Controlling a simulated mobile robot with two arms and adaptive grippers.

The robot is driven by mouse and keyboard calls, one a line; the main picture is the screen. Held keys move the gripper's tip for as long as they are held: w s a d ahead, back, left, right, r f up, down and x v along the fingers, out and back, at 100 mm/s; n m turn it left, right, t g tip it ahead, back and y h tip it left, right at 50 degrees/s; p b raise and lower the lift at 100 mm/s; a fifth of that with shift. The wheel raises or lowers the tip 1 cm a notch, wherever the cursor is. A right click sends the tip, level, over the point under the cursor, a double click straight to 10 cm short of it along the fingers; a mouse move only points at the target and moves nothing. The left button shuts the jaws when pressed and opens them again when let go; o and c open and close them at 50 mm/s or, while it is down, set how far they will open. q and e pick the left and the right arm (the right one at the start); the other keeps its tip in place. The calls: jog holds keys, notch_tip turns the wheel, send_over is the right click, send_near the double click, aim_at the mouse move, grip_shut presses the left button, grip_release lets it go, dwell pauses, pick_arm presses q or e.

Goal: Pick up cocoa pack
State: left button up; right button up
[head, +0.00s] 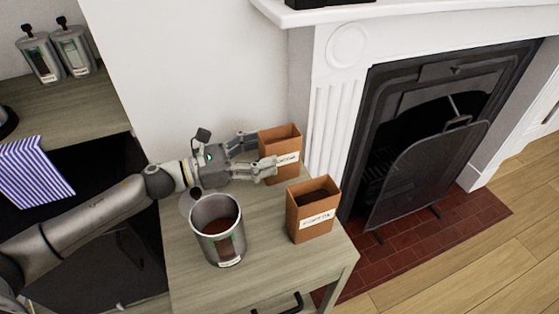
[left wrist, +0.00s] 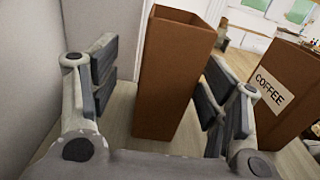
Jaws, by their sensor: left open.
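The cocoa pack (head: 285,140) is a tall brown open-topped box with a pale label, too small to read surely. It stands upright at the back of the small wooden table (head: 265,258). My left gripper (head: 264,155) reaches it from the left, fingers open. In the left wrist view the pack (left wrist: 168,80) stands between the two open fingers, with gaps on both sides near the fingertips; its label is hidden there. A second brown pack (head: 312,206) stands nearer the front; the left wrist view shows it (left wrist: 290,88) labelled COFFEE, just beyond the right-hand finger.
An open metal canister (head: 217,232) with dark contents stands on the table, in front of my left gripper. The white fireplace surround (head: 333,110) rises close behind the packs. Two lidded canisters (head: 55,52) and a striped cloth (head: 36,172) lie off left.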

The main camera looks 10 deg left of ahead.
aim_at(289, 147)
pick_arm(q)
jog(key=x, duration=0.2)
jog(key=p+x, duration=0.1)
jog(key=x, duration=0.2)
jog(key=shift+s+d, duration=0.1)
jog(key=shift+d, duration=0.3)
jog(key=shift+w+d, duration=0.3)
jog(key=shift+d, duration=0.15)
pick_arm(e)
jog(key=s+f, duration=0.2)
jog(key=f, duration=0.1)
jog(key=shift+d+f, duration=0.15)
pick_arm(q)
jog(key=shift+c, duration=0.3)
jog(key=c, duration=1.1)
